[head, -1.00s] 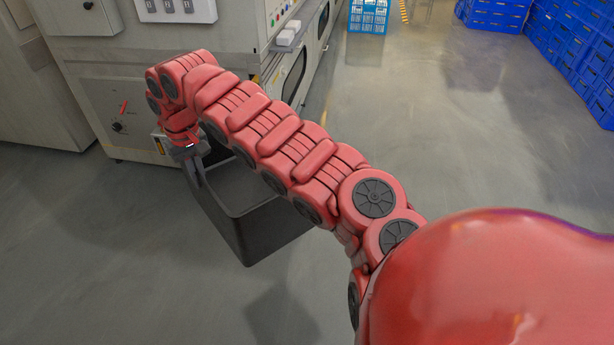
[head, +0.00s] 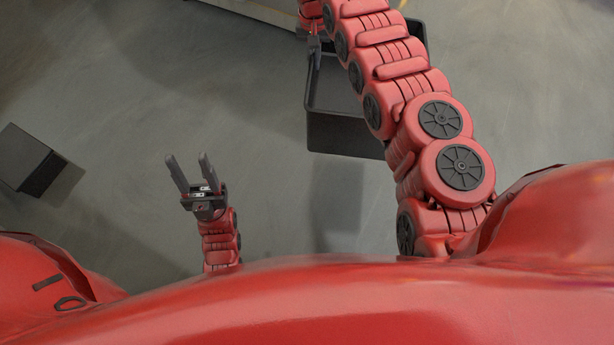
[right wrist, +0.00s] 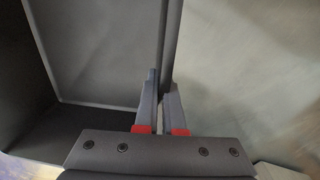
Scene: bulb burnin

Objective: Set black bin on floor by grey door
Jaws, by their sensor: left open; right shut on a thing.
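The black bin (head: 345,135) is an open-topped dark box at the upper middle of the head view, partly hidden behind my right arm. My right gripper (head: 314,45) is shut on its left rim. In the right wrist view the fingers (right wrist: 158,98) close on the thin wall, with the bin's empty interior (right wrist: 100,55) to the left. A separate dark shadow lies below the bin, so it seems held above the floor. My left gripper (head: 188,172) is open and empty, lower left of the bin. I cannot make out a grey door.
A dark box (head: 28,165) stands on the floor at the left edge. The pale base of a machine or cabinet (head: 262,12) shows at the top. The grey floor (head: 190,90) between the dark box and the bin is clear.

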